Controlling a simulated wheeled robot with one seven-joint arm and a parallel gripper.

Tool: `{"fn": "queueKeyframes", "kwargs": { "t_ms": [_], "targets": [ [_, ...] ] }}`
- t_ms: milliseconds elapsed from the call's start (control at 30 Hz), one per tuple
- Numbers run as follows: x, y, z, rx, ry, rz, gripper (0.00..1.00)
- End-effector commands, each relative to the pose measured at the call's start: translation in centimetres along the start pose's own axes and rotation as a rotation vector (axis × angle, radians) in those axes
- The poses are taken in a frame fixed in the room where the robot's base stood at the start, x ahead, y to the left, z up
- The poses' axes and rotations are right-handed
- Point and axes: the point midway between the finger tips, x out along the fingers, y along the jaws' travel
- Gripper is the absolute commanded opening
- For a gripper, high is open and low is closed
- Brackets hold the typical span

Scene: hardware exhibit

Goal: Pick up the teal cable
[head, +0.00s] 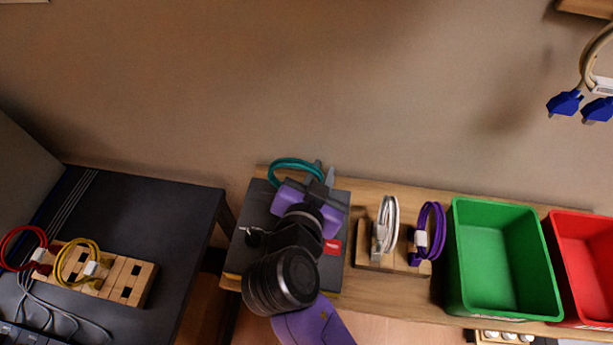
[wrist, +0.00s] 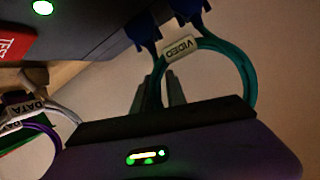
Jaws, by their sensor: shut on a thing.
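The teal cable (head: 294,162) is a coiled loop at the back edge of the dark box. In the wrist view the teal cable (wrist: 246,66) has a white VIDEO tag (wrist: 181,49) and two blue plugs (wrist: 146,34) against the dark box's edge. I cannot tell whether the plugs sit in sockets. My gripper (head: 323,174) reaches over the box from the front. In the wrist view my gripper's fingers (wrist: 160,92) are shut on the cable just below the tag. The exact contact is partly hidden by the gripper's body.
The dark box (head: 257,212) with a red label sits on a wooden bench (head: 431,190). To its right, a wooden holder (head: 381,262) carries white and purple cables, then come green (head: 505,295) and red (head: 587,249) bins.

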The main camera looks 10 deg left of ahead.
Motion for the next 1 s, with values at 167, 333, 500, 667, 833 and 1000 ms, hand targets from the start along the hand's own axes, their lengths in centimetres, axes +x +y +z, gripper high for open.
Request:
{"fn": "queueKeyframes", "kwargs": {
  "t_ms": [167,333,500,667,833,1000],
  "targets": [
    [-0.2,-0.2,-0.7,0.004,0.002,-0.001,0.0],
    [-1.0,-0.8,-2.5,0.006,0.003,-0.003,0.0],
    [-2.4,-1.8,-6.0,0.009,0.006,-0.004,0.0],
    [-4.2,-3.0,-10.2,0.009,0.006,-0.005,0.0],
    [-5.8,-4.0,-14.1,0.007,0.005,-0.003,0.0],
    [-6.8,-4.7,-16.5,0.004,0.003,-0.002,0.0]
  ]
}}
